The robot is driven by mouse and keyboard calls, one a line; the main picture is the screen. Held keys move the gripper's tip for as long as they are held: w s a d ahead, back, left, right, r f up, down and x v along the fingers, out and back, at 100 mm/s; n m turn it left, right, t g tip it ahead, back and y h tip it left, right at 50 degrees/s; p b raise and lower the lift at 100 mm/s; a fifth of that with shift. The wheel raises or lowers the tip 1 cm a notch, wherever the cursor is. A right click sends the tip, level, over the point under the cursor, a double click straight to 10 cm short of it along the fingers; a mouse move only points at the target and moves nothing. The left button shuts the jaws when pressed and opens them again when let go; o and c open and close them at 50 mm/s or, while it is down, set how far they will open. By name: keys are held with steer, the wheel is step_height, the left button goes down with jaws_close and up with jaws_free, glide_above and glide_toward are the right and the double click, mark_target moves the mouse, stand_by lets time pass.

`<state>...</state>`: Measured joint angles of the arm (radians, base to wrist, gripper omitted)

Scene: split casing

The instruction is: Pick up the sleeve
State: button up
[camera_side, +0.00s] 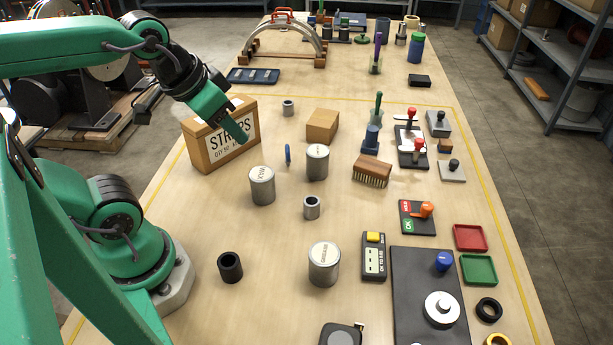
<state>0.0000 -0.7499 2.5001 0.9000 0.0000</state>
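Several short hollow cylinders that could be the sleeve stand on the wooden table. A black one (230,267) stands at the front left, near my base. A small grey metal one (311,208) stands mid-table between larger grey cans. Another small grey one (288,108) stands farther back, right of the straps box. I cannot tell which is the sleeve. My gripper (236,130) is above the table in front of the straps box, apart from all three. Its jaws are seen edge-on, so their opening is unclear, and no held object shows.
The cardboard straps box (214,152) stands close behind my gripper. Grey cans (262,187), (317,163) and (323,266) stand around the middle grey cylinder. A brush (372,171) and a small carton (322,125) lie to the right. The table around the black cylinder is clear.

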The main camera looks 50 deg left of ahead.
steer(key=o, duration=0.5)
steer(key=shift+w, duration=0.15)
steer(key=n+g, duration=0.6)
steer(key=n, duration=0.3)
glide_above(312, 207)
steer(key=w+a, duration=0.1)
step_height(312, 207, down, 17)
steer(key=shift+w+a+r, duration=0.15)
steer(key=shift+f, duration=1.3)
